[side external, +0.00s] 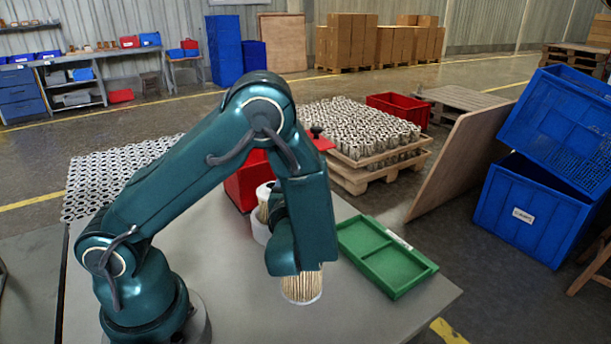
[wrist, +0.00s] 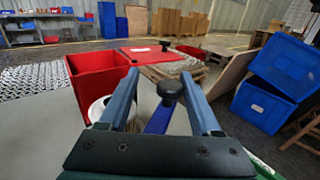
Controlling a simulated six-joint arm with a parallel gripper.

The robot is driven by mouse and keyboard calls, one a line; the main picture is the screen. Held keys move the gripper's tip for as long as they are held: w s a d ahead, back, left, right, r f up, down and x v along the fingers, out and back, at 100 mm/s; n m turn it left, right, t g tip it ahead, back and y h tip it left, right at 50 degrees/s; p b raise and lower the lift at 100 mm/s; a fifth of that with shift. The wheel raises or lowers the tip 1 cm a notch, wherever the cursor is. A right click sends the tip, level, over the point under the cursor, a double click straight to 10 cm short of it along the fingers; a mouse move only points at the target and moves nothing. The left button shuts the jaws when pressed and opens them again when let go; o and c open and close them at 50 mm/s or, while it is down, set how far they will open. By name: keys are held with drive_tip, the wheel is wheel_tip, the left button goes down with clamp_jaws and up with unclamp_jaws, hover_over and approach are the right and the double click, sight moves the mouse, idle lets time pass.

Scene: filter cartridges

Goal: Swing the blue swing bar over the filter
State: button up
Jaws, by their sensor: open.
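In the wrist view my gripper (wrist: 160,74) is open, its two fingers apart and empty. The blue swing bar (wrist: 158,120) shows between and below the fingers, with a black knob (wrist: 170,90) standing up from it. I cannot tell whether either finger touches the knob. A filter (side external: 263,203) with a white top stands in a white round holder (side external: 260,230) in the side view, partly behind my arm. The holder's white rim shows left of the fingers in the wrist view. My arm hides the swing bar and my fingers in the side view.
Another pleated filter (side external: 302,287) shows below my wrist. A red bin (side external: 245,182) stands behind the holder. A green two-part tray (side external: 385,258) lies empty at right. A pallet of filters (side external: 362,135) and blue crates (side external: 530,210) are beyond the table.

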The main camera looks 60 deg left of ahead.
drive_tip(key=s+n+g+y, duration=0.1)
drive_tip(key=n+g, duration=0.1)
drive_tip(key=g, duration=0.1)
drive_tip(key=s+a+n+g+y, duration=0.1)
drive_tip(key=n+g, duration=0.2)
drive_tip(key=g, duration=0.1)
drive_tip(key=s+n+g+y, duration=0.1)
drive_tip(key=n+g, duration=0.1)
drive_tip(key=g, duration=0.1)
drive_tip(key=shift+a+g+y, duration=0.3)
drive_tip(key=shift+y, duration=0.1)
drive_tip(key=d, duration=0.4)
drive_tip(key=shift+d, duration=0.35)
drive_tip(key=shift+s+r+n, duration=0.1)
drive_tip(key=shift+r+n, duration=0.25)
drive_tip(key=shift+n, duration=0.05)
drive_tip(key=s+a+r+n+g+h, duration=0.25)
drive_tip(key=s+r+n+h, duration=0.25)
drive_tip(key=s+n+h, duration=0.5)
drive_tip(key=s+d+f+n+t+h, duration=0.1)
drive_tip(key=d+n+t+h, duration=0.2)
drive_tip(key=d, duration=0.3)
drive_tip(key=s+d+f+n+t+h, duration=0.1)
drive_tip(key=d+f+n+t+h, duration=0.1)
drive_tip(key=d, duration=0.4)
drive_tip(key=n+t+h, duration=0.1)
drive_tip(key=t+h, duration=0.1)
drive_tip(key=shift+s+n+h, duration=0.4)
